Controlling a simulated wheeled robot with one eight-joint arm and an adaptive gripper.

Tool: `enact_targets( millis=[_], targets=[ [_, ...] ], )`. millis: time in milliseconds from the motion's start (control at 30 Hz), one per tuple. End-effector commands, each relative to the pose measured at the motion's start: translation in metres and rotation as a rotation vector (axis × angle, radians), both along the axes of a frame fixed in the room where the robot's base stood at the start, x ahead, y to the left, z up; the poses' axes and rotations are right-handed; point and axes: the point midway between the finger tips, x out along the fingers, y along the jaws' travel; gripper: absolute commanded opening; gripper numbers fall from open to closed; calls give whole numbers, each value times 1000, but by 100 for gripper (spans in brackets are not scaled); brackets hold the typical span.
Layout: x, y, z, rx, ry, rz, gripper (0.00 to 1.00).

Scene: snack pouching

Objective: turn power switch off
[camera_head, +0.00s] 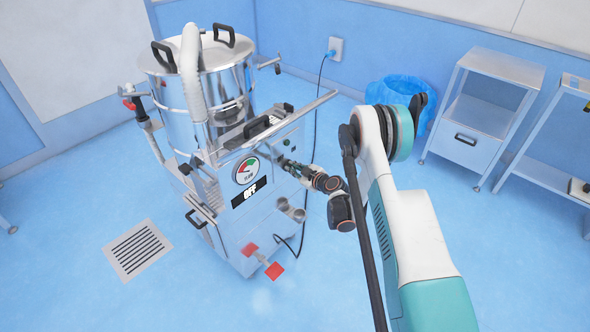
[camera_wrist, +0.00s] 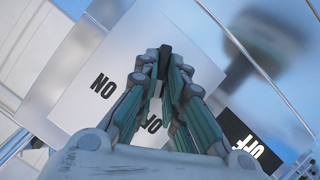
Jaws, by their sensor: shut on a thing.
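The steel machine (camera_head: 230,225) stands left of centre in the head view. My gripper (camera_head: 284,162) reaches its front panel from the right, above and right of the round gauge. In the wrist view my gripper (camera_wrist: 163,72) has its fingertips closed together on a small black part, the power switch (camera_wrist: 165,53), over a white plate (camera_wrist: 82,82) lettered "ON" and, partly hidden, "OF". The fingers cover much of the switch. The black display (camera_head: 249,193) reads "OFF"; it also shows in the wrist view (camera_wrist: 253,143).
The round gauge (camera_head: 246,171) sits above the display. A steel pot (camera_head: 205,85) with black handles and a thick white hose (camera_head: 191,75) top the machine. A red-ended pedal (camera_head: 274,270) sticks out low in front. A blue-lined bin (camera_head: 398,92) and steel cabinet (camera_head: 478,130) stand right.

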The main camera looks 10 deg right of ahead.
Motion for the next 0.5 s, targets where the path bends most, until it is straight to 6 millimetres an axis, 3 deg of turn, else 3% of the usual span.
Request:
enact_targets(
  millis=[500],
  targets=[
    [-1,1,-1,-134,-98,0,0]
  ],
)
